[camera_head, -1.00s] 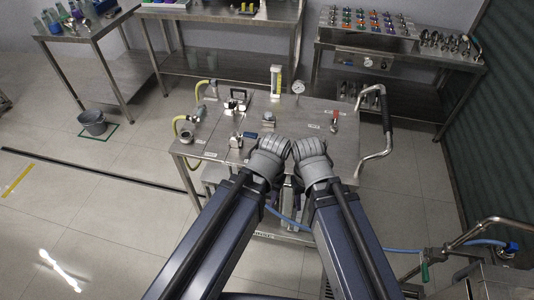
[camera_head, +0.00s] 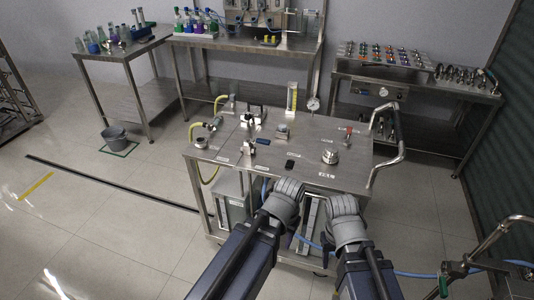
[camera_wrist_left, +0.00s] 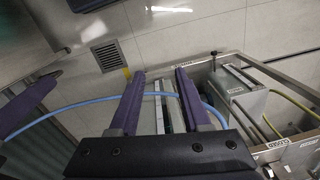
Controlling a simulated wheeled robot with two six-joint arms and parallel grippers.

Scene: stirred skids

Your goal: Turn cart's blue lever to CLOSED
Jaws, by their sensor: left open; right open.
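The steel cart (camera_head: 215,158) stands ahead of me with valves, fittings and small labels on its top. A small fitting with a dark bluish handle (camera_head: 262,141) sits left of the middle of the top; it may be the blue lever, but its position and label are too small to read. My left gripper (camera_wrist_left: 160,73) is open and empty in the left wrist view, above the cart's lower side. In the head view my left wrist is at the cart's front edge. My right gripper (camera_head: 342,203) is right of it at the same edge, its fingers mostly hidden.
A small red handle (camera_head: 348,131) and a metal knob (camera_head: 330,157) stand on the cart's right half. A bent pipe handle (camera_head: 398,150) sticks out on its right. A blue hose (camera_wrist_left: 75,110) crosses below my left gripper.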

